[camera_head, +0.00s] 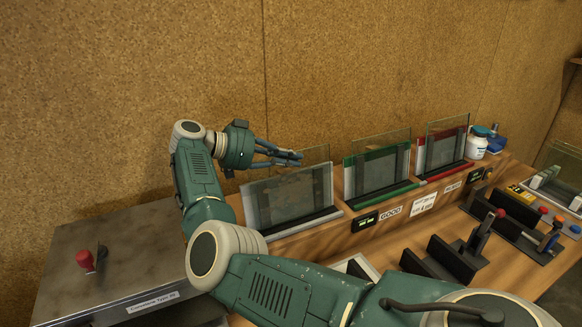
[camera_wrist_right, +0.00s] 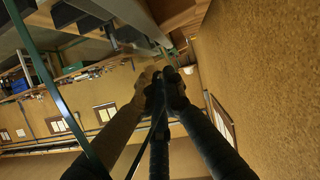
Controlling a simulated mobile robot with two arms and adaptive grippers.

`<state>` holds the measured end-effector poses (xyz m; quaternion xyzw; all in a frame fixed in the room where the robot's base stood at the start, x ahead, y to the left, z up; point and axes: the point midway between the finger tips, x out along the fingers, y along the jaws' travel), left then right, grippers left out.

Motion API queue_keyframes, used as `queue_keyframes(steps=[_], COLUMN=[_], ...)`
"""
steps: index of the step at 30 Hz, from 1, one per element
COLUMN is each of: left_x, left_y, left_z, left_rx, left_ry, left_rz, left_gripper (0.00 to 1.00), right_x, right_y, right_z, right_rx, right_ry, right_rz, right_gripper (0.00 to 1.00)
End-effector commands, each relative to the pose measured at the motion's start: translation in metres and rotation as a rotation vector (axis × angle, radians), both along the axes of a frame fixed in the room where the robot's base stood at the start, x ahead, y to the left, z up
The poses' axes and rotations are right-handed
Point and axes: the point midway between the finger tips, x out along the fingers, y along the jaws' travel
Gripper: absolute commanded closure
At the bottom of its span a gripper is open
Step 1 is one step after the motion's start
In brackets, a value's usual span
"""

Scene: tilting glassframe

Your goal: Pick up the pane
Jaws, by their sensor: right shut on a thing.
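A clear glass pane (camera_head: 317,154) stands upright at the leftmost holder, its upper edge rising behind a white-grey frame (camera_head: 252,209). My right gripper (camera_head: 298,157) reaches in from the left at the pane's upper edge, with its fingers closed on it. In the right wrist view the fingertips (camera_wrist_right: 165,82) are together, and a thin greenish glass edge (camera_wrist_right: 50,85) runs down the left side. The exact contact is too small to make out. My left gripper is not in view.
Similar panes stand in a green holder (camera_head: 378,166) and a red holder (camera_head: 444,147) to the right. A white bottle (camera_head: 477,147) stands beyond them. A grey box with a red knob (camera_head: 85,260) is at left. Black fixtures (camera_head: 452,260) stand in front. A cork-like wall is close behind.

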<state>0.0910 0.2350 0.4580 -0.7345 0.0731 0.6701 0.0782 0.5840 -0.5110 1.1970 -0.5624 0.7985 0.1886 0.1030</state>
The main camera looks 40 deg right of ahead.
Motion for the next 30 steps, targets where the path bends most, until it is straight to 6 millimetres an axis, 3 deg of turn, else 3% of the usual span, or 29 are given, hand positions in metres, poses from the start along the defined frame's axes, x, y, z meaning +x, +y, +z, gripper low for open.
queue_keyframes(steps=[5, 11, 20, 24, 30], left_x=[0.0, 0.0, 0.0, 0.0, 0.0], left_y=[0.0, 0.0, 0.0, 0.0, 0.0], left_z=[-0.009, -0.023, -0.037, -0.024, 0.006], left_rx=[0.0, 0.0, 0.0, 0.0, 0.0], left_ry=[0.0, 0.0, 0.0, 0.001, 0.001], left_rz=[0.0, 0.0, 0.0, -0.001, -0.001], left_gripper=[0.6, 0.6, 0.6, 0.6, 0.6], right_x=[0.0, 0.0, -0.001, 0.0, -0.001], right_y=[0.0, 0.0, -0.001, -0.001, -0.001], right_z=[0.025, 0.069, 0.168, 0.212, 0.258], right_rx=[-0.005, -0.004, -0.004, -0.003, -0.003], right_ry=[-0.008, -0.008, -0.007, -0.001, 0.0], right_rz=[-0.001, -0.001, 0.0, 0.001, 0.0], right_gripper=[1.0, 1.0, 1.0, 1.0, 1.0])
